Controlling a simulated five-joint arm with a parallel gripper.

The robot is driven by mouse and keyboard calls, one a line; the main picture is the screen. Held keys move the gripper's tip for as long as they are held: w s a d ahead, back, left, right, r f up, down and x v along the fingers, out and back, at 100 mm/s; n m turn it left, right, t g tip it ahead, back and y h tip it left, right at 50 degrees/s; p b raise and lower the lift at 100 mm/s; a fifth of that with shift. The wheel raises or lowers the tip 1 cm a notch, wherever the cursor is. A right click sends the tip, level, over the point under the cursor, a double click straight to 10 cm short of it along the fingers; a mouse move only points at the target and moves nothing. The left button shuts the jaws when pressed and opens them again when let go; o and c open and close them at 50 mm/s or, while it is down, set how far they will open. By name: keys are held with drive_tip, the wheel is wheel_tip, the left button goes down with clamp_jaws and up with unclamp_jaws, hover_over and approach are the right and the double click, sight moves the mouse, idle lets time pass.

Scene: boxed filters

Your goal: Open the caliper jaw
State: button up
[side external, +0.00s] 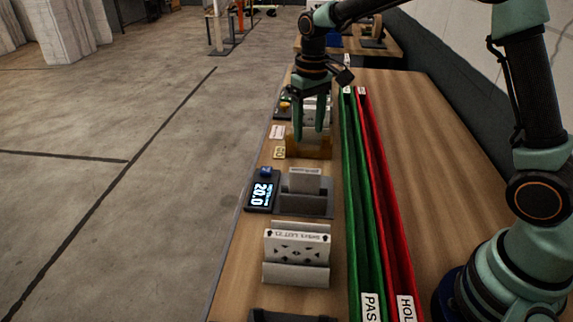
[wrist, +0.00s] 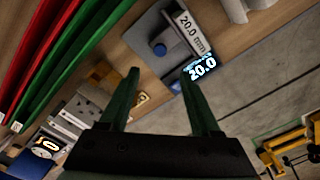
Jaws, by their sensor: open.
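The measuring device I take to be the caliper stands on the table, with a dark display unit (side external: 261,191) reading 20.0 and a blue knob (side external: 265,171). Beside the display is its grey base (side external: 304,207), holding an upright pale block. In the wrist view the display (wrist: 201,68) reads 20.0, and the blue knob (wrist: 160,50) and a block labelled 20.0 mm (wrist: 189,32) show. My gripper (side external: 310,129) is open and empty, above an amber holder farther back. In the wrist view its fingertips (wrist: 160,71) are apart, short of the knob. The jaw gap is not clear.
The amber holder (side external: 308,150) is below my gripper. A white lot-labelled box in a grey stand (side external: 296,250) is nearer the camera. Green (side external: 360,200) and red (side external: 387,200) channels run along the right. Another device with a display (wrist: 46,146) is at lower left.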

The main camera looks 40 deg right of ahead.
wheel_tip(320, 180, down, 13)
drive_tip(key=shift+w+r, duration=0.1)
drive_tip(key=shift+r, duration=0.1)
idle(0.4)
clamp_jaws()
drive_tip(key=shift+r, duration=0.1)
idle(1.2)
